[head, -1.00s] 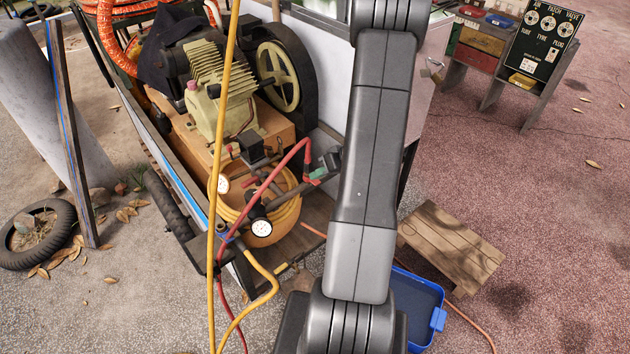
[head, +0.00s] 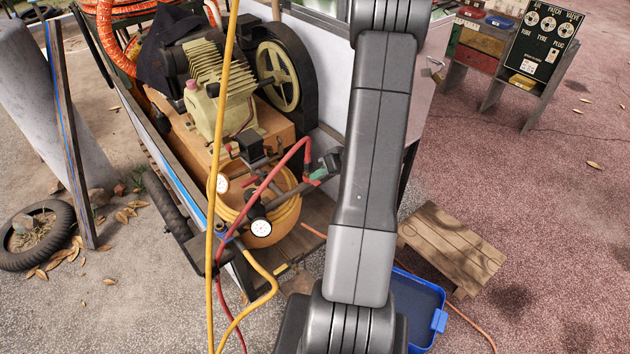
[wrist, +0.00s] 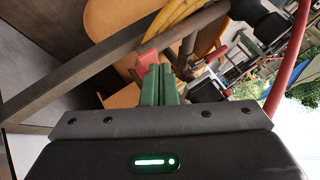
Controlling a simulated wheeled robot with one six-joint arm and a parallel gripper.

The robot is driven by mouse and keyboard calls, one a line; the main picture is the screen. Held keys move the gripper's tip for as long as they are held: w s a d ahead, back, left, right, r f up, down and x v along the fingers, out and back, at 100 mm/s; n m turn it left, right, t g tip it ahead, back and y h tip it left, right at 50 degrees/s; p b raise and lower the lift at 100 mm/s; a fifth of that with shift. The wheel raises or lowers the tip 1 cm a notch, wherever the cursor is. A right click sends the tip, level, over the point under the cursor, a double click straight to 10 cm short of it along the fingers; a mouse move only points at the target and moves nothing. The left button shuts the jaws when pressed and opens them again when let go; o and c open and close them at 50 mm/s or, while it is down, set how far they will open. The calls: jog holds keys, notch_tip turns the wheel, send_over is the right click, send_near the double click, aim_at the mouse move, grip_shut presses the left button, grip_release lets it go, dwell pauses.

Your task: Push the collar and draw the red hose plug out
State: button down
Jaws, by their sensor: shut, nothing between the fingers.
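My gripper (head: 318,174) is at the right of the compressor's front end, its dark green fingers pointing left toward the fittings. In the wrist view the fingers (wrist: 159,84) are pressed together and empty. A small red piece (wrist: 148,57) shows right at or just beyond their tips; I cannot tell whether they touch it. The red hose (head: 299,150) arches beside my gripper and runs down left past the gauges; it also shows at the right of the wrist view (wrist: 288,68). I cannot make out the plug or its collar clearly.
A yellow hose (head: 219,140) hangs in front of the compressor (head: 215,100). A pressure gauge (head: 261,228) and coiled yellow hose lie close to my gripper. A blue tray (head: 438,320) and a wooden step (head: 452,245) stand on the ground at right.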

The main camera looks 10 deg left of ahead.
aim_at(319, 182)
jog(key=shift+f, duration=0.15)
jog(key=shift+r, duration=0.2)
dwell(0.4)
jog(key=shift+r, duration=0.75)
jog(key=shift+r+p, duration=0.6)
jog(key=shift+r, duration=1.95)
jog(key=shift+f, duration=0.2)
jog(key=shift+f+b, duration=0.35)
jog(key=shift+f, duration=0.4)
jog(key=p, duration=0.3)
jog(key=shift+r, duration=0.2)
